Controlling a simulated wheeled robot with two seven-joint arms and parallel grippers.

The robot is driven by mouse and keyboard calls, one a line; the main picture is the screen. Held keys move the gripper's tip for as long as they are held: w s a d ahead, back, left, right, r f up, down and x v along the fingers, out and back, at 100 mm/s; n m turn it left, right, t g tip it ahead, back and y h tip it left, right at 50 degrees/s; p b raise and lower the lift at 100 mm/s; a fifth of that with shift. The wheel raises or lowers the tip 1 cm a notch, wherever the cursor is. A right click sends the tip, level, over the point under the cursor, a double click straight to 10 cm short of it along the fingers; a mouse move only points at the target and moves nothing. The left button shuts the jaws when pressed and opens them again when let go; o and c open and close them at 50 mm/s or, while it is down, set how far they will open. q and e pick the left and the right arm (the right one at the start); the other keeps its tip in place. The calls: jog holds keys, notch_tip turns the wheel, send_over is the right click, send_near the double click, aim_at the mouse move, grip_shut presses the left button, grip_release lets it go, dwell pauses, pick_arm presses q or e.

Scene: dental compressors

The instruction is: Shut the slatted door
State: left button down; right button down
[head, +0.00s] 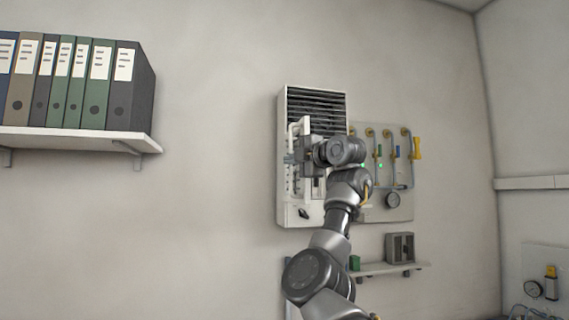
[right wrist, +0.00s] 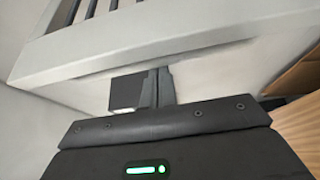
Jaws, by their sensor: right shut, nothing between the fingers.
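A white wall cabinet (head: 283,205) hangs on the wall, with dark slats (head: 317,104) across its upper part. I cannot tell how far the slatted door is open. My right gripper (head: 293,158) is at the cabinet's left-middle, its fingers shut and empty. In the right wrist view, the shut fingers (right wrist: 153,88) are just below a pale slatted panel's edge (right wrist: 130,55); I cannot tell whether they touch it. My left gripper is out of view.
A panel with gauges and valves (head: 400,205) is right of the cabinet, partly behind my arm. A small shelf (head: 400,269) with a grey box (head: 399,247) is below. A shelf of binders (head: 75,140) is at upper left. The wall between is clear.

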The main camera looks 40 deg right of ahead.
jog(key=s+d+p, duration=0.3)
jog(key=d+p, duration=0.3)
jog(key=d, duration=0.6)
jog(key=s+d+p, duration=0.4)
jog(key=d+p, duration=0.3)
jog(key=d, duration=0.4)
jog(key=shift+d, duration=0.35)
jog(key=shift+s+f, duration=0.1)
